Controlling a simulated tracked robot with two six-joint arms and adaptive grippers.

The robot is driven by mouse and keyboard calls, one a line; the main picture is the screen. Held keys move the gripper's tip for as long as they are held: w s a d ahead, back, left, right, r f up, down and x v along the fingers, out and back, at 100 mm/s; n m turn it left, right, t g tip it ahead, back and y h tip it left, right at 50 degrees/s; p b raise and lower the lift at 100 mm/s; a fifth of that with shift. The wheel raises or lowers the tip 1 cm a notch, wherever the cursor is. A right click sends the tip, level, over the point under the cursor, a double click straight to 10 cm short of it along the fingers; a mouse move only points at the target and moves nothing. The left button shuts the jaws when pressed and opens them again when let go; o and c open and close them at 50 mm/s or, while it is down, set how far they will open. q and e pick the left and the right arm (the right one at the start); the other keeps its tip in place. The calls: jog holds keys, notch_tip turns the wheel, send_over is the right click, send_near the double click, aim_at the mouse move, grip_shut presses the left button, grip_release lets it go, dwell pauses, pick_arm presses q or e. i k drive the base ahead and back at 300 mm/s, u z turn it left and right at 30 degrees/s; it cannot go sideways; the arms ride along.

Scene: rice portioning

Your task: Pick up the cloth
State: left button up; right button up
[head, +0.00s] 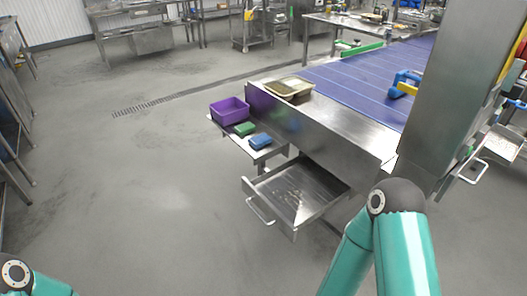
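A small blue folded item (260,141) lies on a small metal side shelf (267,154) in the head view. A small green item (245,128) lies just behind it. Either could be a cloth; they are too small to tell which. Only parts of my arms show, at the bottom left and the bottom right. Neither of my grippers is in view.
A purple bin (229,112) stands on the shelf behind the green item. An open metal drawer (317,209) juts out below. A tray (289,86) sits at the end of the blue conveyor (365,82). A steel column stands right. The floor at left is clear.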

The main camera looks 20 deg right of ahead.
aim_at(258, 142)
jog(key=u, duration=0.45)
jog(key=i, duration=1.05)
jog(key=z, duration=0.45)
